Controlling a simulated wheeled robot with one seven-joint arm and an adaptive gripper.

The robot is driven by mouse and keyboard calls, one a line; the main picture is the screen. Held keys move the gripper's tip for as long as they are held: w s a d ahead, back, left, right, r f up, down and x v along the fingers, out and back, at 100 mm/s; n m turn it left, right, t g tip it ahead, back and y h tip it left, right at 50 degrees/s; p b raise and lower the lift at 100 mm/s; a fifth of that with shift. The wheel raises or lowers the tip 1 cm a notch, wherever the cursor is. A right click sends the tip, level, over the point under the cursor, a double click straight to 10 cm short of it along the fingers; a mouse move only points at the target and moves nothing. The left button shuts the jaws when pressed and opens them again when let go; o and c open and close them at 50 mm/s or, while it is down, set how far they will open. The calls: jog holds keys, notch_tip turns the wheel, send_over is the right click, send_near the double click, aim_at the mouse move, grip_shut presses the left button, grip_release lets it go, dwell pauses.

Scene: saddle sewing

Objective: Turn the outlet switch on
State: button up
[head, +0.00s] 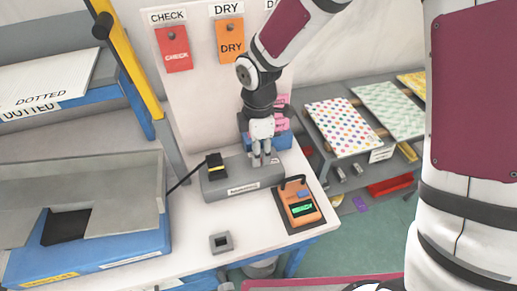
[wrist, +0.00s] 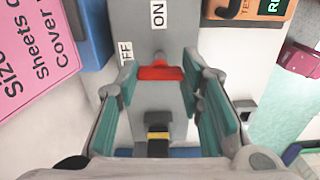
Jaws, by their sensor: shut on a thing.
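The grey outlet box (head: 222,187) lies on the white table, with a black cable and a yellow-banded black plug (head: 215,165) at its left end. In the wrist view its red switch (wrist: 160,73) shows between my fingertips, near an ON label (wrist: 158,14) and a partly covered OFF label (wrist: 126,58). The plug also shows lower down in the wrist view (wrist: 158,138). My gripper (head: 262,160) points down at the right part of the box, its teal-padded fingers on both sides of the red switch and shut on it. The switch's exact tilt is unclear.
An orange meter (head: 300,211) stands just right of the box, and a blue bin with pink labels (head: 283,140) behind it. A small grey square block (head: 221,242) lies in front. A blue-and-grey machine (head: 110,250) is at left. The table's front middle is mostly clear.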

jog(key=m, duration=0.8)
jog(key=shift+m, duration=0.3)
jog(key=m, duration=0.4)
jog(key=shift+m, duration=0.3)
jog(key=m+p, duration=0.1)
jog(key=m, duration=0.3)
jog(key=shift+m, duration=0.3)
jog(key=o, duration=1.2)
jog(key=shift+c, duration=0.2)
